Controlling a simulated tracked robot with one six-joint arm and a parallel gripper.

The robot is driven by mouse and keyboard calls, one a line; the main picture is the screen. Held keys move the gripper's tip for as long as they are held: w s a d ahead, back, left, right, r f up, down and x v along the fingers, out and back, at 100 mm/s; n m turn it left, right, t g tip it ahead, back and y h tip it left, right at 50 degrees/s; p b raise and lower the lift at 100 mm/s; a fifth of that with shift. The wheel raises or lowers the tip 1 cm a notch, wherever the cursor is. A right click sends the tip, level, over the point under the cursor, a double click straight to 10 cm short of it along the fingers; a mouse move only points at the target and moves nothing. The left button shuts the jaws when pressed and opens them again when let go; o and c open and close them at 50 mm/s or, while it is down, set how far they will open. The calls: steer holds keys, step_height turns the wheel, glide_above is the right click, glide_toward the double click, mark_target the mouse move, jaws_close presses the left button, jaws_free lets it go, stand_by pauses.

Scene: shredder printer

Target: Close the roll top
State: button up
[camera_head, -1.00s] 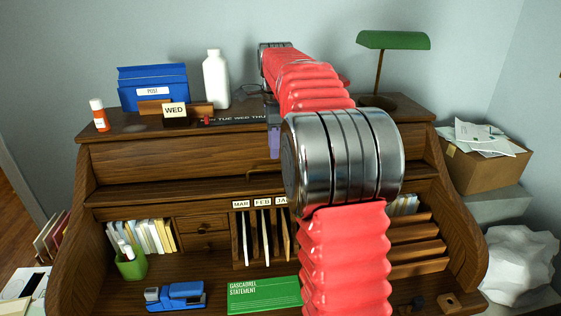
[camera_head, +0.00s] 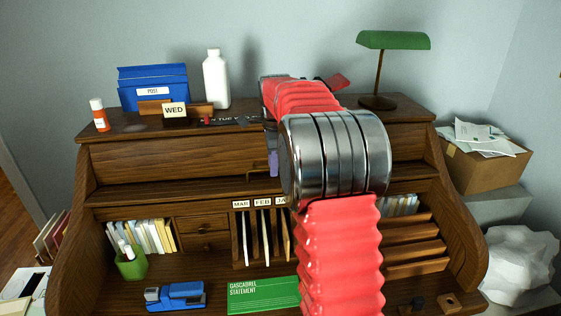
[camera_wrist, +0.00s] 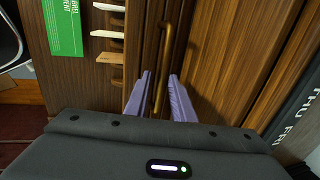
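The roll top (camera_head: 180,163) of the wooden desk is raised, and the desk's interior shows below it. Its brass handle (camera_wrist: 168,45) runs along the wood in the wrist view. My gripper (camera_wrist: 160,75) has two purple fingers, spread apart, with the handle lying between them. I cannot tell whether either finger touches it. In the head view a purple finger of my gripper (camera_head: 273,163) shows in front of the roll top. My red arm and its metal joint hide much of the desk's right middle.
On the desk's top stand a green lamp (camera_head: 393,40), a white bottle (camera_head: 216,80), a blue post box (camera_head: 153,88) and an orange bottle (camera_head: 99,114). A green cup (camera_head: 131,264), blue stapler (camera_head: 175,295) and green statement (camera_head: 262,294) are on the work surface.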

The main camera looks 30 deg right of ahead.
jaws_close()
